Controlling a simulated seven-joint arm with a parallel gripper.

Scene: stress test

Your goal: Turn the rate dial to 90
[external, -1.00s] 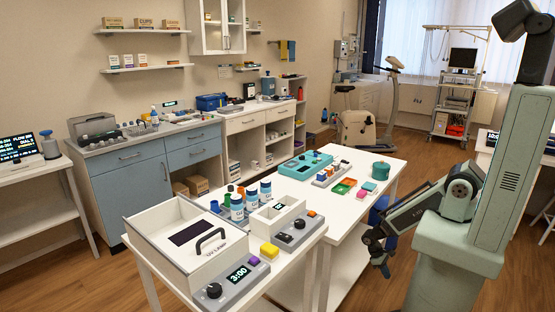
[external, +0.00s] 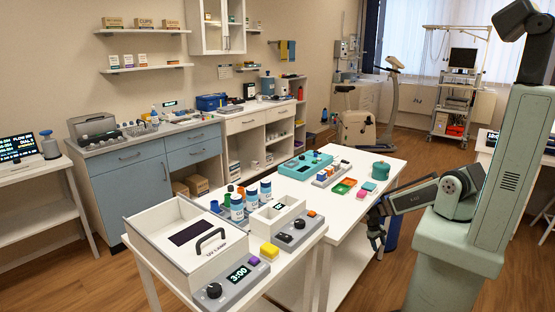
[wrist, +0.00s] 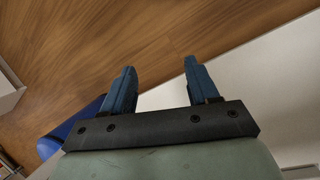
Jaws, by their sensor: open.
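No label reading "rate" is legible, so I cannot tell which dial is the rate dial. A black dial (external: 214,290) sits on the front panel of the UV lamp box, beside a display reading 3:00. Another dark dial (external: 299,224) is on the small white device behind it. A teal device (external: 305,165) with small controls stands farther back on the table. My gripper (external: 377,246) hangs low beside the table's right edge, apart from all devices. In the wrist view my gripper (wrist: 160,72) is open, with nothing between its blue fingers.
The white table (external: 347,216) has a bare stretch at its front right. Bottles (external: 251,197), a green tray (external: 344,187) and a teal round pot (external: 381,171) stand on it. In the wrist view wood floor (wrist: 150,35) lies beyond the fingers, and a blue object (wrist: 75,130) at lower left.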

